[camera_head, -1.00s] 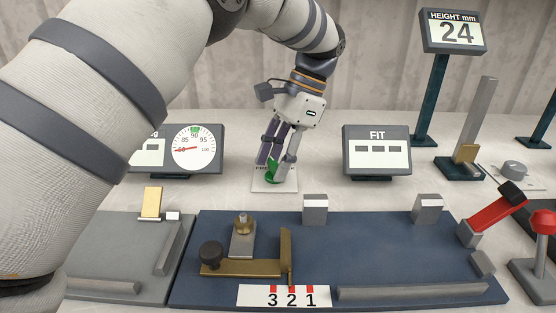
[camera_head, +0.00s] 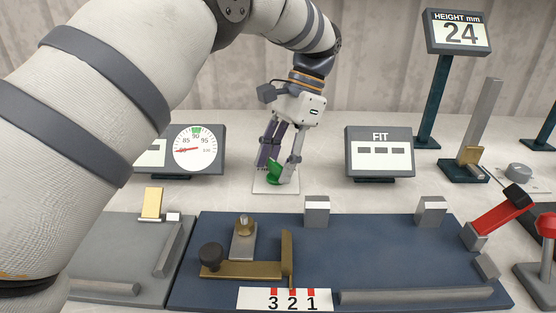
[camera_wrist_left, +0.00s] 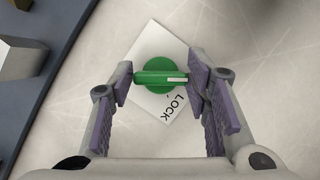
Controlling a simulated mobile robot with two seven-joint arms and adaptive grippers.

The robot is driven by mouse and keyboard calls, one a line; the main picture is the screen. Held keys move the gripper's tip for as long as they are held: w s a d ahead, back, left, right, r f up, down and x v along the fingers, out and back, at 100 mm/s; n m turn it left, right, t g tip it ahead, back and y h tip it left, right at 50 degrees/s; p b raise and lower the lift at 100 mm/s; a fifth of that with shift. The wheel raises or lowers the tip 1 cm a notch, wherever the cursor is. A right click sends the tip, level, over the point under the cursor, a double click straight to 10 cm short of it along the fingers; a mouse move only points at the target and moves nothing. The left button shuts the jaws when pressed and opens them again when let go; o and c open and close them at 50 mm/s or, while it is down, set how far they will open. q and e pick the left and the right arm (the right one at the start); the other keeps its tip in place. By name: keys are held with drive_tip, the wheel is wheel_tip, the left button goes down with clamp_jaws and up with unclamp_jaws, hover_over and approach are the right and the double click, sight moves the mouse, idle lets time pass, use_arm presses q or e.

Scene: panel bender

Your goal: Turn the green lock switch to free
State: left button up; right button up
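The green lock switch (camera_head: 275,173) sits on a small white plate (camera_head: 276,189) at the back of the table. In the left wrist view the switch (camera_wrist_left: 160,76) shows as a round knob with a bar handle lying across the picture, a white mark at its right end. The plate (camera_wrist_left: 150,40) looks turned at a slant, with LOCK printed below right of the knob. The FREE label is hidden. My left gripper (camera_head: 279,168) points down, its purple-padded fingers (camera_wrist_left: 161,80) at the two ends of the handle, seemingly touching. My right gripper is out of view.
A dial display (camera_head: 195,150) stands left of the switch and a FIT display (camera_head: 379,152) right. In front lies a blue board (camera_head: 370,255) with brass parts, blocks and a red-handled lever (camera_head: 502,211). A height display (camera_head: 458,33) stands back right.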

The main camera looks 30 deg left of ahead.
use_arm(q)
drive_tip(key=shift+o, duration=0.8)
drive_tip(key=v, duration=0.6)
drive_tip(key=shift+w+r, duration=0.2)
drive_tip(key=shift+w+d+r, duration=0.1)
drive_tip(key=shift+r, duration=0.45)
